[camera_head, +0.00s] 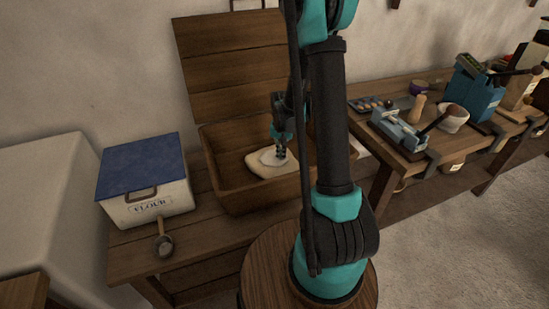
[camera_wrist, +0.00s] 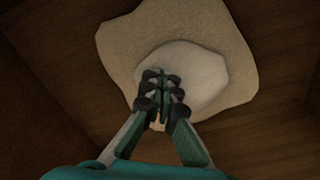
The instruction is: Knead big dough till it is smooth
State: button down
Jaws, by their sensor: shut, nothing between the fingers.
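The big dough is a pale, flattened piece (camera_head: 262,165) lying on the floor of the wooden trough (camera_head: 232,207) in the head view. A whiter, rounder patch (camera_head: 274,157) lies on its middle. In the wrist view the dough (camera_wrist: 125,50) has an uneven outline, and the whiter patch (camera_wrist: 205,65) looks smoother. My gripper (camera_head: 281,152) is shut and points down at the whiter patch. In the wrist view my gripper (camera_wrist: 161,95) shows its fingers together with nothing between them. The fingertips overlap the dough; I cannot tell whether they touch it.
The trough's raised lid (camera_head: 225,65) stands behind it. A blue-lidded flour box (camera_head: 145,195) and a scoop (camera_head: 164,246) are left of the trough. A round wooden stool (camera_head: 262,270) stands in front. A bench at right holds a blue box (camera_head: 472,95) and a mortar (camera_head: 453,120).

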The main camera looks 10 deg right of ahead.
aim_at(271, 151)
jog(key=shift+f, duration=0.15)
dwell(0.3)
dwell(0.4)
jog(key=shift+r, duration=1.9)
jog(key=shift+w+a, duration=0.85)
jog(key=shift+w, duration=0.3)
jog(key=shift+w+a, duration=0.85)
jog(key=shift+w, duration=0.25)
jog(key=shift+f, duration=0.15)
jog(key=shift+f, duration=1.15)
jog(key=shift+s+r, duration=0.1)
jog(key=shift+s, duration=0.05)
